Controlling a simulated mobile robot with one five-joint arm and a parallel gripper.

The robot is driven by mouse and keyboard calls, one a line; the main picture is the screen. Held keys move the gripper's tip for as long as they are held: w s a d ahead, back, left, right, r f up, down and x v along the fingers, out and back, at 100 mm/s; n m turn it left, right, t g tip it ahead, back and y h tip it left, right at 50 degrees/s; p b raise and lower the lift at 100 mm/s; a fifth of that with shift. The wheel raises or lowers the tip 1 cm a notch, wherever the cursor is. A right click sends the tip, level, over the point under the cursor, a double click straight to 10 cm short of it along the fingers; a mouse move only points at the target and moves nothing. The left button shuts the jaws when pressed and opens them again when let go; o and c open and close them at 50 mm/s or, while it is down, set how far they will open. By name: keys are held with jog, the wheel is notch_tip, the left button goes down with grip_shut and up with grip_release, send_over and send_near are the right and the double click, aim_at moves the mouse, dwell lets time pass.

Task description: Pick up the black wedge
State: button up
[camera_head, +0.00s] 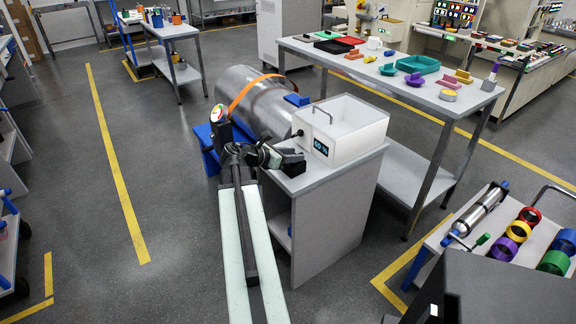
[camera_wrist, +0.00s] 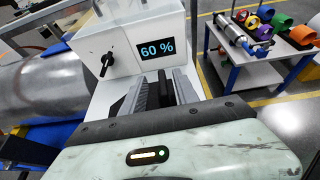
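My gripper (camera_head: 283,158) is low over the grey cabinet top, just in front of the white lit box. In the wrist view my gripper (camera_wrist: 162,92) shows dark, ribbed fingers pointing at the box. A black shape between them, likely the black wedge (camera_wrist: 163,93), sits close to the cabinet top below the display. In the head view a black block-like shape, likely the same wedge (camera_head: 294,166), shows at the fingertips. I cannot tell whether the fingers press on it. Its lower part is hidden by the gripper body.
The white box (camera_head: 345,128) with a knob and a "60 %" display (camera_wrist: 158,51) stands right behind the fingers on the cabinet (camera_head: 335,205). A large metal cylinder (camera_head: 262,105) lies to the left. A table (camera_head: 425,92) with coloured parts stands behind right.

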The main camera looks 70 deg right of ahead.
jog(key=b+x, duration=0.1)
jog(key=x, duration=0.1)
jog(key=b+x, duration=0.1)
jog(key=x, duration=0.1)
jog(key=shift+s+f, duration=0.1)
jog(key=shift+f, duration=0.35)
jog(key=shift+s+d+f, duration=0.1)
jog(key=shift+s+d, duration=0.1)
jog(key=shift+d, duration=0.05)
grip_shut()
dwell(0.7)
